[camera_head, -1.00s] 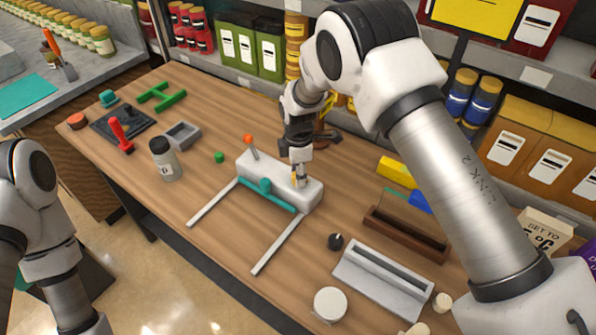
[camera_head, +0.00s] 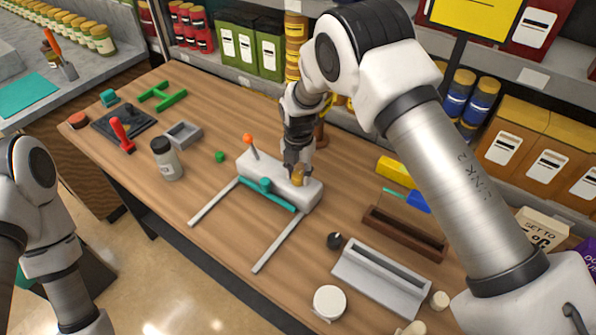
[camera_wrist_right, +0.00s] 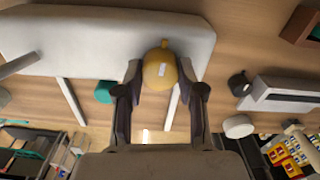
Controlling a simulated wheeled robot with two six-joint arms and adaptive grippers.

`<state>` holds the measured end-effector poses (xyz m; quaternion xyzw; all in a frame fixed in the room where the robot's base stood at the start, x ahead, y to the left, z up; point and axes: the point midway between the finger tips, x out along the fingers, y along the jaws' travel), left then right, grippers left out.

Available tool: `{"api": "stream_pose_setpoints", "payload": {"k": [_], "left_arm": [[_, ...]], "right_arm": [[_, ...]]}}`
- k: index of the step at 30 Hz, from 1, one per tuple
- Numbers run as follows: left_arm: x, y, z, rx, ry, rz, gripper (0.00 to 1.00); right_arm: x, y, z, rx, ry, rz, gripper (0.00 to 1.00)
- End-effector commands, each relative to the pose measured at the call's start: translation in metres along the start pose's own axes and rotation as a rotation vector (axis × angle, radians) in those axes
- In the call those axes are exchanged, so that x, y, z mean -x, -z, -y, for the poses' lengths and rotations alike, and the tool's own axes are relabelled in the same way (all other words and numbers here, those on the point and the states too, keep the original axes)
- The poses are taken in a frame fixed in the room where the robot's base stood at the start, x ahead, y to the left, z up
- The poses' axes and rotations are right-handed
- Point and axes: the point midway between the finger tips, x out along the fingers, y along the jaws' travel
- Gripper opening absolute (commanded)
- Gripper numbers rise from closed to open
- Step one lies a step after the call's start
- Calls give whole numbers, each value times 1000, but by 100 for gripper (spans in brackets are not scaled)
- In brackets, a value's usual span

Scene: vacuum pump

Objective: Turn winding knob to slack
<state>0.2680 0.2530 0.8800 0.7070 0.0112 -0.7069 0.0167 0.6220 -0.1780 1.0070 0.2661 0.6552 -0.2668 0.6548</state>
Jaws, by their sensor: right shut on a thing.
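The white pump block (camera_head: 248,165) lies on the wooden table with two pale rails and a teal bar at its front. An orange-tipped lever (camera_head: 249,142) stands on its left part. The golden-yellow winding knob (camera_head: 298,176) is on the block's right part. My right gripper (camera_head: 295,168) comes down on it from above and behind. In the right wrist view, the knob (camera_wrist_right: 160,69) sits between the two fingertips of the gripper (camera_wrist_right: 160,76), with a small pale mark and a nub on it. My left arm shows at the left edge; its gripper is out of view.
A lidded jar (camera_head: 167,159) and a green cap (camera_head: 219,157) stand left of the block. A black knob (camera_head: 334,240), a grey slotted tray (camera_head: 382,278) and a brown tray (camera_head: 404,235) lie to the right. Shelves with boxes stand behind.

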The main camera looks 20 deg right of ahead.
Motion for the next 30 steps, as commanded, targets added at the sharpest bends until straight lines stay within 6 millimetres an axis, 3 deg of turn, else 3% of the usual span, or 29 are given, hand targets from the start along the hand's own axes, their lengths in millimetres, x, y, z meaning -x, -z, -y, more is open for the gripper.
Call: {"api": "stream_pose_setpoints", "payload": {"k": [22, 23, 24, 25, 30], "left_arm": [[2, 0, 0, 0, 0, 0, 0], [2, 0, 0, 0, 0, 0, 0], [2, 0, 0, 0, 0, 0, 0], [2, 0, 0, 0, 0, 0, 0], [2, 0, 0, 0, 0, 0, 0]], "right_arm": [[-1, 0, 1, 106, 2, -1, 4], [-1, 0, 0, 106, 2, -1, 45], [-1, 0, 0, 105, 1, -1, 60], [-1, 0, 0, 105, 1, -1, 64], [0, 0, 0, 105, 0, 0, 64]]}}
